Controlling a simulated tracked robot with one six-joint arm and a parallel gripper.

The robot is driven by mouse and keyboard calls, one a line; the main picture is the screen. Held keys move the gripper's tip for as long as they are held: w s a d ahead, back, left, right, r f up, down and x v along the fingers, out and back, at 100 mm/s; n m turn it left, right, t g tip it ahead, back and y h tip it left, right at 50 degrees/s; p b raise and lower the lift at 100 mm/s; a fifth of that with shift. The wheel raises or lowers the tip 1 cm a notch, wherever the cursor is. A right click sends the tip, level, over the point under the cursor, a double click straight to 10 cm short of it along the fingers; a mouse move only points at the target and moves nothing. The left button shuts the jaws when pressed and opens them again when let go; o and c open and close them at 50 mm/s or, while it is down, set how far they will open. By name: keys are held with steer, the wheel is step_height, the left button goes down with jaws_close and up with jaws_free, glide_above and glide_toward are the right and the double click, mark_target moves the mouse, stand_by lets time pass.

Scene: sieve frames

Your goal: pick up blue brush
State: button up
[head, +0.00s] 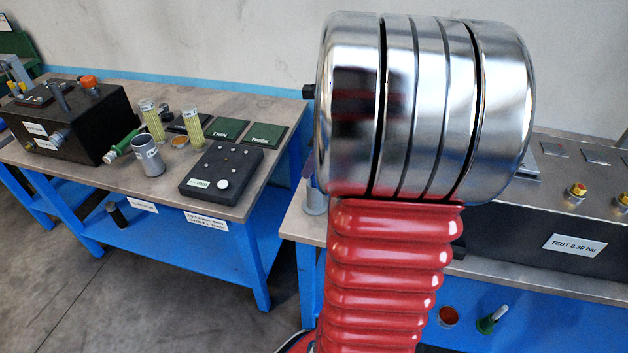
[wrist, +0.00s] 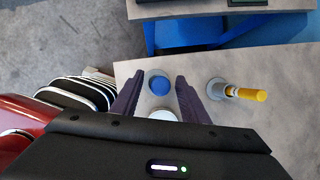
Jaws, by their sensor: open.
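My gripper (wrist: 159,77) shows in the wrist view as two dark purple fingers, spread apart with nothing clamped between them. A round blue top (wrist: 159,86) lies between the fingers, with a gap on both sides; it may be the blue brush seen end-on, but its full shape does not show. A round white top (wrist: 163,115) is just below it, partly covered by my gripper body. In the head view my arm hides most of this area, and no blue brush can be made out for certain.
In the wrist view a grey cup (wrist: 216,89) with a yellow-handled item (wrist: 248,94) stands right of the fingers. In the head view the left bench holds a black box (head: 75,125), a grey cup (head: 150,160) and a dark control panel (head: 222,172). Bare floor separates the benches.

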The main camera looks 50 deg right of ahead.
steer(key=x, duration=0.4)
steer(key=shift+a, duration=0.1)
steer(key=shift+r, duration=0.1)
steer(key=shift+c, duration=0.5)
jaws_close()
